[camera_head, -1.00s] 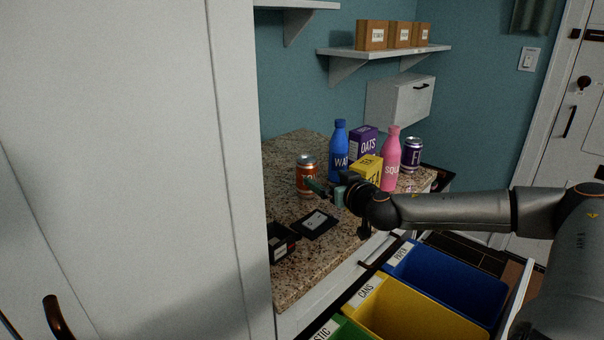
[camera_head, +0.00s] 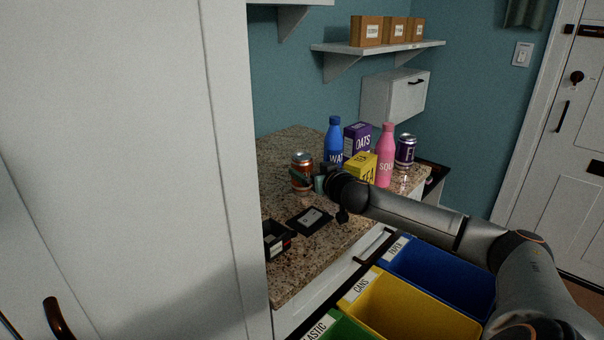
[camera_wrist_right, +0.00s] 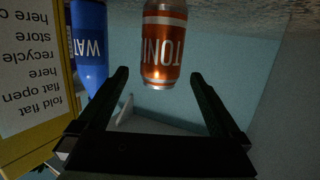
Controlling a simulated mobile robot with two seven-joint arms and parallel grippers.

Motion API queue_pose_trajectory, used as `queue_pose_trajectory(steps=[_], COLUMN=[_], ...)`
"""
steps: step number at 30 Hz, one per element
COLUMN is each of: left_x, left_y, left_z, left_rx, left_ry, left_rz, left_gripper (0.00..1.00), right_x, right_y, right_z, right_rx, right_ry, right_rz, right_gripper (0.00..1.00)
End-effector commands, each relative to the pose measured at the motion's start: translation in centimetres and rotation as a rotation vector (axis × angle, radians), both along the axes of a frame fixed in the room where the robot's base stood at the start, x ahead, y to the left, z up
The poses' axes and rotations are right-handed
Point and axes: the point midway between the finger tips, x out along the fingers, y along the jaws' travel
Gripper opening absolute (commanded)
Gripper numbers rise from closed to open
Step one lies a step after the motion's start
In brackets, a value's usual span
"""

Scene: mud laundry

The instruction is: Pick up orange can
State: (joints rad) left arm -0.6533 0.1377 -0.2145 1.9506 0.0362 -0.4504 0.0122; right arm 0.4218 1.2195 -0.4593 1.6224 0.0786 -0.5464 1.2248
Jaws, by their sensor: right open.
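The orange can (camera_head: 301,161) with a silver top stands upright on the granite counter (camera_head: 290,258), left of the blue bottle. In the right wrist view the orange can (camera_wrist_right: 164,45) appears upside down, between and just beyond the two finger tips. My right gripper (camera_head: 305,180) is at the can's near side, with its fingers pointing toward it. It also shows in the right wrist view (camera_wrist_right: 158,78), open, with nothing held. In the head view a finger overlaps the can's lower part; I cannot tell whether it touches. My left gripper is not in view.
A blue bottle (camera_head: 333,140), purple oats box (camera_head: 356,137), yellow box (camera_head: 361,167), pink bottle (camera_head: 386,158) and purple can (camera_head: 405,150) stand right of the can. A black flat item (camera_head: 310,220) lies in front. Blue (camera_head: 440,274) and yellow (camera_head: 408,310) bins sit below.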

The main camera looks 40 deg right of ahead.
Motion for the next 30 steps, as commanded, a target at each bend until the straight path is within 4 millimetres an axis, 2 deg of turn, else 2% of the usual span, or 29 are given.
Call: queue_pose_trajectory(steps=[5,12,17,28,30], left_x=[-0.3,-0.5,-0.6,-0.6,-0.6], left_y=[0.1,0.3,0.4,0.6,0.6], left_z=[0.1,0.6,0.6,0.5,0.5], left_rx=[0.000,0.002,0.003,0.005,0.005], left_ry=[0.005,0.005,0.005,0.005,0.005], left_rz=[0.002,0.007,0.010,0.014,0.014], left_gripper=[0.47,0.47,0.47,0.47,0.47], right_x=[0.9,3.6,4.9,5.3,5.3], right_y=[-0.1,-1.0,-1.5,-1.6,-1.6], right_z=[0.0,-0.6,-0.9,-1.2,-1.2], right_rx=[0.002,0.002,0.001,-0.001,-0.001], right_ry=[-0.002,-0.002,-0.001,0.000,0.000], right_rz=[0.002,-0.001,0.001,0.001,0.001], right_gripper=[1.00,1.00,1.00,1.00,0.92])
